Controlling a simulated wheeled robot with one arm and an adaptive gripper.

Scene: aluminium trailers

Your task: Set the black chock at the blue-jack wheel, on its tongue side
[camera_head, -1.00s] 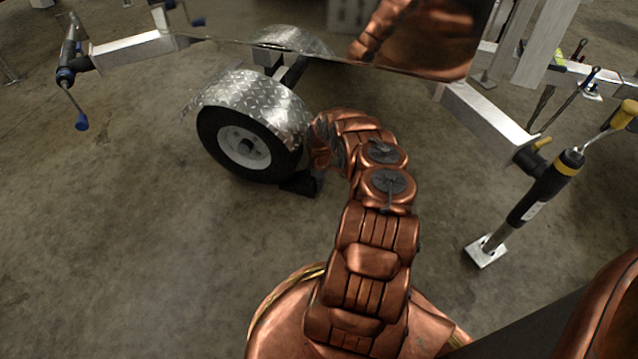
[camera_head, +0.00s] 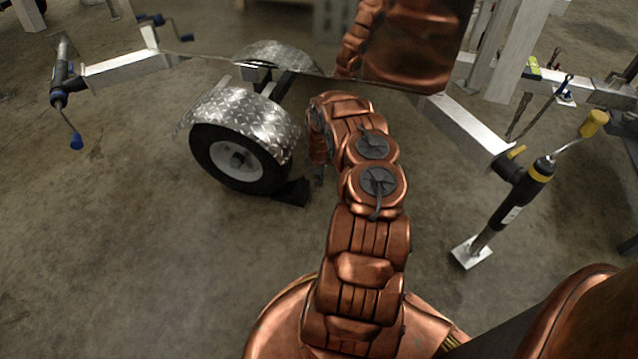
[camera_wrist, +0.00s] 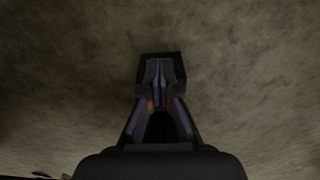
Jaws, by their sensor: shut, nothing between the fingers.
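The black chock (camera_head: 292,192) sits on the floor against the lower right of the wheel (camera_head: 240,161), on the side toward the yellow-handled jack. The wheel has a black tyre, a pale rim and a silver tread-plate fender (camera_head: 240,115). The blue-handled jack (camera_head: 62,85) stands at the far left. My gripper (camera_head: 319,176) is just right of the chock, low, partly hidden by my arm. In the wrist view my gripper (camera_wrist: 160,66) is shut and empty, pointing toward the floor. A dark block shape lies behind its fingertips; I cannot tell whether it is the chock.
The yellow-handled jack (camera_head: 518,205) stands on a square foot at the right, below a silver trailer beam (camera_head: 468,122). The floor (camera_head: 130,270) is clear at the front left.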

